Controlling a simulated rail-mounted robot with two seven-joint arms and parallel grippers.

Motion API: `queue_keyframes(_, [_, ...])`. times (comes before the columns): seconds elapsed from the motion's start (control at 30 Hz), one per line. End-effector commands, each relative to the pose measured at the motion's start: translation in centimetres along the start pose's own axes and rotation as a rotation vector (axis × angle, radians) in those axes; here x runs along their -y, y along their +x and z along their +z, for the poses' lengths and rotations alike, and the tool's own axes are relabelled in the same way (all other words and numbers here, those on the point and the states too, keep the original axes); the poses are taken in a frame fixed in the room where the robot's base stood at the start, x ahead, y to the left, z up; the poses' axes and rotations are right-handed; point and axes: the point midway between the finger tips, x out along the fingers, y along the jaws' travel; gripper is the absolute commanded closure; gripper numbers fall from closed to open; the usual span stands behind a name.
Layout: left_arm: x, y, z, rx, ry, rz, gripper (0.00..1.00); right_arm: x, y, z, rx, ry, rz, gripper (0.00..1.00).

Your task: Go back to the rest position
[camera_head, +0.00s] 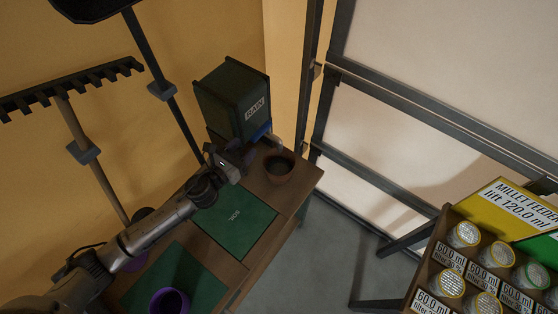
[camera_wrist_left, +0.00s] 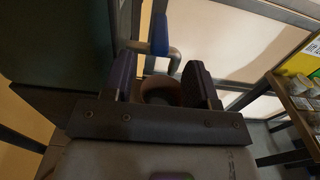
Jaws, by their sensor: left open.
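My left gripper (camera_head: 246,154) is at the end of my left arm, over the back of the wooden bench and close to the tap of the dark green RAIN tank (camera_head: 226,92). In the left wrist view its two fingers (camera_wrist_left: 160,70) stand apart, with nothing held between them. A brown pot (camera_head: 279,168) is just right of the gripper; it also shows beyond the fingers in the wrist view (camera_wrist_left: 160,90). The tap's blue lever (camera_wrist_left: 160,34) and grey spout (camera_wrist_left: 174,58) are just ahead of the fingers. My right gripper is not in view.
The bench (camera_head: 294,184) carries green mats (camera_head: 225,238) and a purple pot (camera_head: 168,302). Long-handled tools (camera_head: 160,90) hang on the left wall. A rack of labelled jars (camera_head: 466,235) stands at right. Open floor (camera_head: 318,250) lies between.

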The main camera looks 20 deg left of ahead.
Motion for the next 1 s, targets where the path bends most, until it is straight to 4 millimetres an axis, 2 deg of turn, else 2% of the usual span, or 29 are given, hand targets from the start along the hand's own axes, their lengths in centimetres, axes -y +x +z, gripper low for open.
queue_keyframes(0.7, [0.0,-0.2,0.0,0.000,-0.025,0.000,0.47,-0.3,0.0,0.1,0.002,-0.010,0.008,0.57])
queue_keyframes(0.87, [-0.6,-0.2,-0.1,-0.003,-0.213,0.039,0.47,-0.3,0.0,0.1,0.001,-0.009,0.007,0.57])
queue_keyframes(1.0, [-3.2,-0.5,-0.8,0.006,-0.556,0.209,0.47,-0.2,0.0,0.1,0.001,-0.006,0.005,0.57])
